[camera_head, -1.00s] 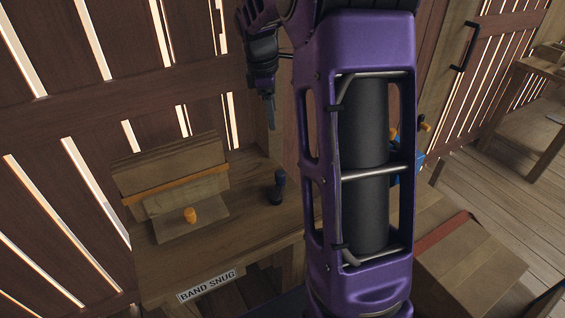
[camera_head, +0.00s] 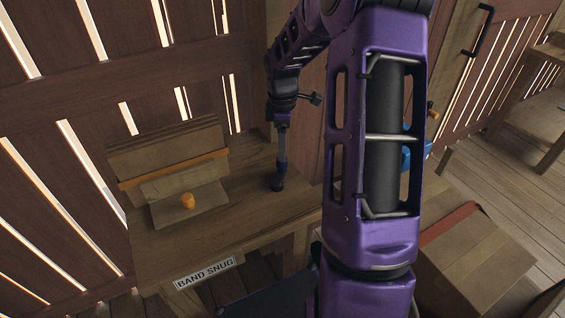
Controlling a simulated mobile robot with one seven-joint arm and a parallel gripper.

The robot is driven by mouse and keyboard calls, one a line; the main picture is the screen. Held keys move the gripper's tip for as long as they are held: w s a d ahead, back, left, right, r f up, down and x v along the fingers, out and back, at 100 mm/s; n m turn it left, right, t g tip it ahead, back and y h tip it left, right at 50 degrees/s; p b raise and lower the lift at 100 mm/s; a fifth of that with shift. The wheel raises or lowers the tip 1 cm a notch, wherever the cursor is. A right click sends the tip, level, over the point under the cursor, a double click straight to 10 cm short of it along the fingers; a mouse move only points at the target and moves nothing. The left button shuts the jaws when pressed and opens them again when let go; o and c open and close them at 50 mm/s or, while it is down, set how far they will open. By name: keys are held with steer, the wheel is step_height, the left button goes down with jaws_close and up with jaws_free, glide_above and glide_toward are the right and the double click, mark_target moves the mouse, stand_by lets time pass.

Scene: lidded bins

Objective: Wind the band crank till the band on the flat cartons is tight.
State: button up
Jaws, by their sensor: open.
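Flat cartons (camera_head: 165,147) stand in a stack on the wooden bench, with an orange band (camera_head: 170,170) across their front. An orange knob (camera_head: 187,200) stands on a flat board (camera_head: 205,210) in front of them; I cannot tell whether it is the crank's grip. A small dark blue upright post (camera_head: 278,184) with a round base stands on the bench to the right. My gripper (camera_head: 282,158) is open and points down at the top of this post. I cannot tell whether the fingers touch it.
A "BAND SNUG" label (camera_head: 205,273) is on the front edge of the bench (camera_head: 245,225). A slatted wall rises behind. A carton with a red strip (camera_head: 480,255) is at the lower right. A blue object (camera_head: 417,155) is partly hidden by my arm.

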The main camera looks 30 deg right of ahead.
mark_target(279, 173)
step_height(279, 173, down, 6)
steer(key=shift+f+b, duration=0.25)
steer(key=shift+b, duration=0.15)
steer(key=shift+c, duration=0.2)
jaws_close()
